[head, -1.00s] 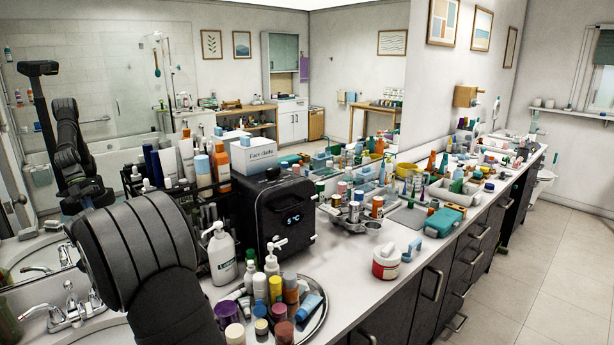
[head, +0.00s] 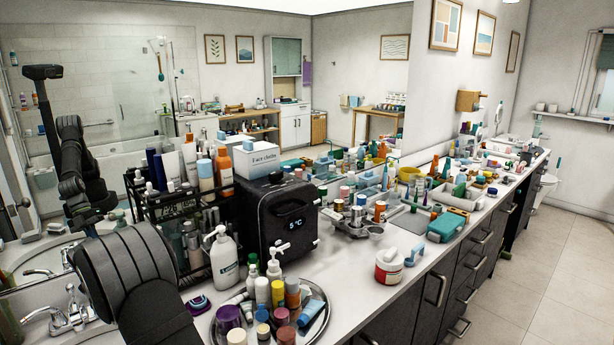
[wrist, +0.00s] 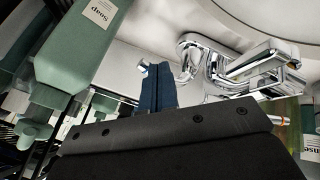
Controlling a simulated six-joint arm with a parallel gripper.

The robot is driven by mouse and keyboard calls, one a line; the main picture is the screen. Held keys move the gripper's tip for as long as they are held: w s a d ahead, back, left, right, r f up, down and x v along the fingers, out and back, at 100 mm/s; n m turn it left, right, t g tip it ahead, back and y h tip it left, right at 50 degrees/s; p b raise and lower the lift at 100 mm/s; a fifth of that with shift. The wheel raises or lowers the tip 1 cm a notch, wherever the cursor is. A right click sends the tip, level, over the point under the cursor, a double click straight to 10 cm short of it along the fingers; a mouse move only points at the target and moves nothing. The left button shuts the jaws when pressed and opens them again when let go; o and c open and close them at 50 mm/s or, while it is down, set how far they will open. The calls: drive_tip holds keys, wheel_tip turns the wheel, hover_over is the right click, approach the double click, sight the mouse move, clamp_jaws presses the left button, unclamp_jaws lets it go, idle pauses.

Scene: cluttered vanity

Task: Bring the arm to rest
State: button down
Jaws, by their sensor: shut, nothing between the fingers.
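My arm (head: 130,275) shows at the lower left of the head view, bent over the sink end of the vanity. My gripper is out of sight there. In the wrist view my gripper (wrist: 158,75) shows as narrow dark blue fingers, closed together and empty. A chrome faucet (wrist: 235,70) is to the right of the fingers. A green soap bottle (wrist: 85,40) is close on their left, apart from them in the picture.
A black rack of bottles (head: 165,215), a white pump bottle (head: 223,262) and a round tray (head: 322,318) stand right of my arm. A black box with a display (head: 283,225) is behind the tray. A red-and-white jar (head: 388,267) sits near the front edge. The floor (head: 540,255) is clear.

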drive_tip(key=s+d+r, duration=0.2)
drive_tip(key=d+r, duration=0.3)
drive_tip(key=r, duration=0.3)
drive_tip(key=w+a+f, duration=0.2)
drive_tip(key=a+f, duration=0.3)
drive_tip(key=f, duration=0.3)
drive_tip(key=s+d+r, duration=0.2)
drive_tip(key=s+r, duration=0.6)
drive_tip(key=shift+w+r, duration=0.1)
